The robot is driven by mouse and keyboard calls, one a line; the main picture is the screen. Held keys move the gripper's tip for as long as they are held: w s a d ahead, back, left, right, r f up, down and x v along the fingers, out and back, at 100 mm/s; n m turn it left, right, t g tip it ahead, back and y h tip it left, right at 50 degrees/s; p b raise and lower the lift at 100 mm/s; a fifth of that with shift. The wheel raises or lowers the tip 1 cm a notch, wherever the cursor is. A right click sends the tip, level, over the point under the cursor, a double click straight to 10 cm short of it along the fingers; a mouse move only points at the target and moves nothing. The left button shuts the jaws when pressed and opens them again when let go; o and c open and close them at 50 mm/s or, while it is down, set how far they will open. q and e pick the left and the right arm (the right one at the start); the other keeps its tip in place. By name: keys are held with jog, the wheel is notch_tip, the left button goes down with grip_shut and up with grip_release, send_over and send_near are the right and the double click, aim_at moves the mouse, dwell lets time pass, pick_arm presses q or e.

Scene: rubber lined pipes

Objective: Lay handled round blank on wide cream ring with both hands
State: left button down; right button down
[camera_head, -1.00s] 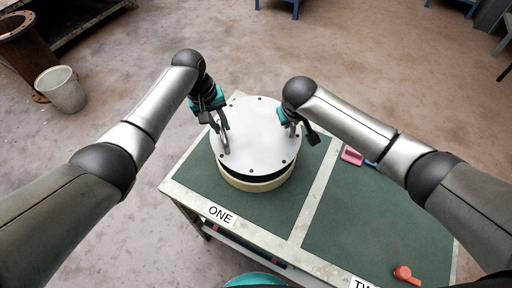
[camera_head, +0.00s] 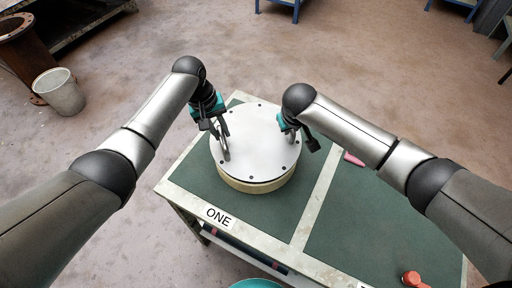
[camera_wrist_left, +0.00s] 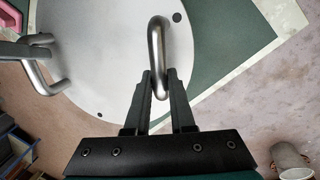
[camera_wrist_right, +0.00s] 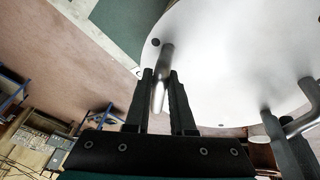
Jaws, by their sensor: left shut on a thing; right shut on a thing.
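The round blank (camera_head: 255,140) is a flat pale grey disc with small dark holes near its rim and two bent metal handles. The wide cream ring (camera_head: 252,187) is under it on the table half marked ONE; only its near side shows. The blank covers the ring, with a thin dark line between them at the front. My left gripper (camera_head: 219,135) is shut on the left handle (camera_wrist_left: 157,55). My right gripper (camera_head: 291,126) is shut on the other handle (camera_wrist_right: 163,75). Whether the blank bears fully on the ring I cannot tell.
The green-topped table (camera_head: 350,215) has a pale dividing strip. A red-orange object (camera_head: 412,279) lies at the front right, and a pink object (camera_head: 353,159) is partly hidden by my right arm. A white bucket (camera_head: 60,92) stands on the floor at left.

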pick_arm(q)
jog(key=shift+w+f+b, duration=0.15)
jog(key=shift+f+b, duration=0.55)
jog(key=shift+b, duration=0.05)
pick_arm(e)
jog(key=shift+f, duration=0.8)
pick_arm(q)
jog(key=c, duration=1.2)
grip_release()
jog(key=shift+f, duration=0.1)
pick_arm(e)
jog(key=c, duration=1.2)
grip_release()
jog(key=shift+f, duration=0.1)
pick_arm(q)
jog(key=o, duration=0.4)
pick_arm(e)
jog(key=o, duration=0.4)
pick_arm(q)
jog(key=shift+o, duration=0.2)
pick_arm(e)
jog(key=shift+o, duration=0.2)
pick_arm(q)
notch_tip(320, 180, up, 12)
jog(key=a, duration=0.2)
jog(key=shift+s+a, duration=0.15)
jog(key=shift+s, duration=0.25)
pick_arm(e)
jog(key=v, duration=1.2)
